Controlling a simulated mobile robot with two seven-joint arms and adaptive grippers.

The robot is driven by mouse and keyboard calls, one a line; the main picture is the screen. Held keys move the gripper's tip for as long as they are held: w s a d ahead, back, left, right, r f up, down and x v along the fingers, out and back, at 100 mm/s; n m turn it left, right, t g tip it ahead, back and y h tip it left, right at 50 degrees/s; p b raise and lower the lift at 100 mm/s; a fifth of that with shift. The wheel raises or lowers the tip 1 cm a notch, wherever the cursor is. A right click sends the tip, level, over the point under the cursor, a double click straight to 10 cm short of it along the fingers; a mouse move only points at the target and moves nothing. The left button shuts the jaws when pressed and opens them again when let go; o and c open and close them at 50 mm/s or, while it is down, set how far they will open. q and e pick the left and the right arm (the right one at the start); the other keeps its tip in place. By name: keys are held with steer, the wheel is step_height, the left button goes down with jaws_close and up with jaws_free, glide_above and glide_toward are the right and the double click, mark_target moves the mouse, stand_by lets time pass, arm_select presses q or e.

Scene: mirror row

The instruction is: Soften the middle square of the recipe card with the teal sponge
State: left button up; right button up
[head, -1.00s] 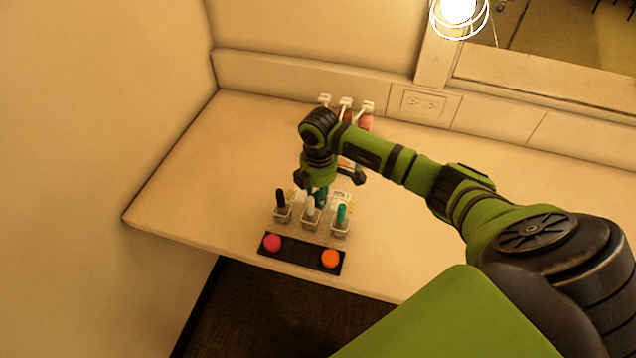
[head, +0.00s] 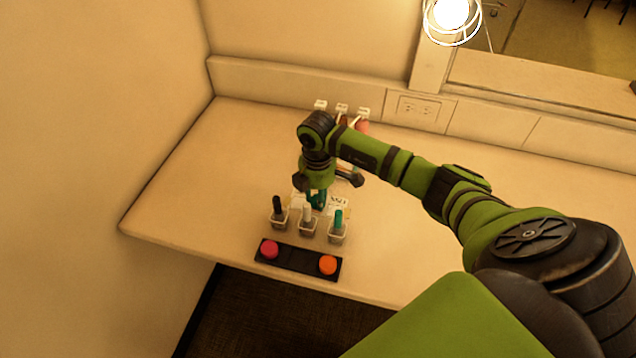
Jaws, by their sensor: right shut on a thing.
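My right gripper (head: 328,183) points down over the counter, shut on the teal sponge (head: 317,199). Only the sponge's lower part shows below the fingers. The recipe card (head: 338,202) lies pale on the counter behind the clear cups. The gripper and sponge cover much of it, including its middle. I cannot tell whether the sponge touches the card. My left gripper is not in view.
Three clear cups with a black (head: 277,206), a white (head: 307,213) and a teal stick (head: 338,218) stand just in front. Before them a black tray (head: 298,259) holds a pink (head: 269,250) and an orange round pad (head: 327,265). White-topped holders (head: 342,109) stand by the back wall.

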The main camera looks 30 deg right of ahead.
steer(key=shift+s+a+r+p, duration=0.15)
steer(key=shift+s+a+p, duration=0.2)
steer(key=shift+a+p, duration=0.1)
steer(key=shift+s+a+p, duration=0.45)
steer(key=shift+a, duration=0.1)
step_height(320, 180, up, 7)
steer(key=p, duration=0.6)
